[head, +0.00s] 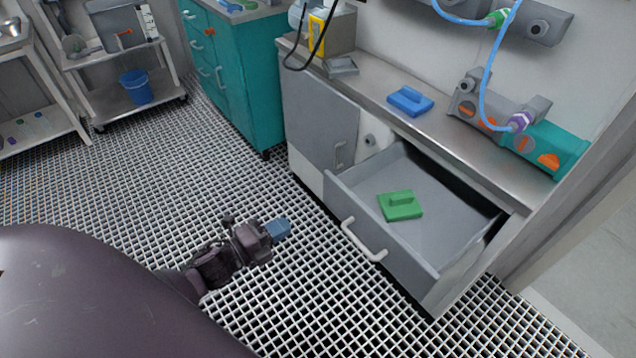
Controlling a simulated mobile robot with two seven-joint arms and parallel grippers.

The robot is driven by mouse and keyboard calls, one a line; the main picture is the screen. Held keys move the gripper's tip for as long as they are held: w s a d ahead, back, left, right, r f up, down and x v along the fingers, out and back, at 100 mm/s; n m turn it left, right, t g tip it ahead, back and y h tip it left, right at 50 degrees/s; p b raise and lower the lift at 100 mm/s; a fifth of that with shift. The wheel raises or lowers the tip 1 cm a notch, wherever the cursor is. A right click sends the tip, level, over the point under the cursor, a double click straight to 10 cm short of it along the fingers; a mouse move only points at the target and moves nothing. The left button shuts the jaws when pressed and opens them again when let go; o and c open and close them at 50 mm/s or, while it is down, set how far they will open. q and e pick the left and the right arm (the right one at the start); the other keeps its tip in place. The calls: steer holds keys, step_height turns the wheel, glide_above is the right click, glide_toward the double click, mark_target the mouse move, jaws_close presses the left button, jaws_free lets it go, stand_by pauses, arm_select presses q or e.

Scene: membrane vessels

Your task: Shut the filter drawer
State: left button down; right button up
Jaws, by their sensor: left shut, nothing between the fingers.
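The filter drawer (402,263) is a grey drawer pulled well out of the counter cabinet on the right. Its white bar handle (362,240) is on the front panel. A green filter block (401,206) with a raised grip lies on the drawer floor. My left gripper (284,229) has blue fingertips and is shut and empty. It is to the left of the drawer, apart from the handle, above the grid floor. My right gripper does not show.
A blue block (410,101) lies on the steel counter (450,133) above the drawer. A grey door (322,124) left of the drawer is shut. Teal cabinet (240,78) and a cart with a blue bucket (136,87) stand behind. The grid floor around my left gripper is clear.

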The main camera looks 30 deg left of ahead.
mark_target(338, 194)
arm_select(q)
steer(key=b+x, duration=0.1)
steer(key=x, duration=1.1)
steer(key=shift+w+d+f, duration=0.1)
steer(key=shift+w+f, duration=0.05)
steer(key=shift+w+d+b, duration=0.2)
steer(key=shift+w+b, duration=0.15)
steer(key=shift+w, duration=0.3)
